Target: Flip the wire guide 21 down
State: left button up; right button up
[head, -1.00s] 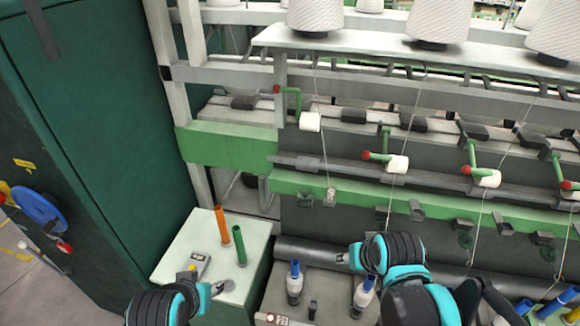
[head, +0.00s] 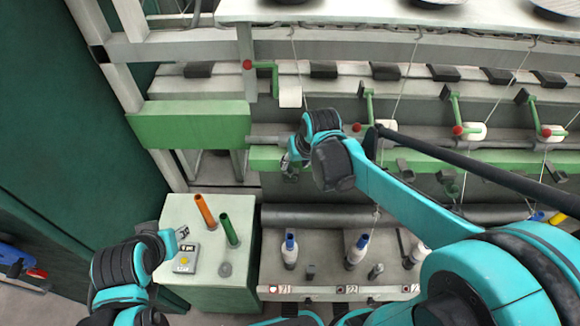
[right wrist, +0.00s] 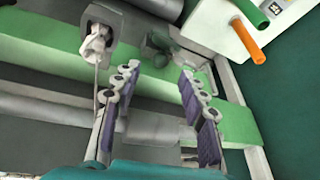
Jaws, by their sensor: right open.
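The wire guide 21 is probably the small grey bracket with a white piece (right wrist: 97,42) at the upper left of the right wrist view, with a thread running down from it. In the head view my right gripper (head: 288,163) and wrist hide most of that spot on the green rail. In the right wrist view my right gripper (right wrist: 158,72) is open, its two fingers apart and nothing held between them. A dark green bracket (right wrist: 158,48) lies beyond the gap between the fingertips. My left gripper (head: 183,238) is over the small cabinet; its jaws are too small to read.
The cabinet (head: 178,217) carries an orange tube (head: 205,211), a green tube (head: 230,230) and a grey device (head: 184,258). Bobbins (head: 289,251) stand below the rail. Threads hang down the frame.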

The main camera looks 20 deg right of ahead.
aim_at(291, 169)
jog(key=x, duration=0.6)
jog(key=shift+w+b, duration=0.1)
jog(key=shift+b, duration=0.3)
grip_shut()
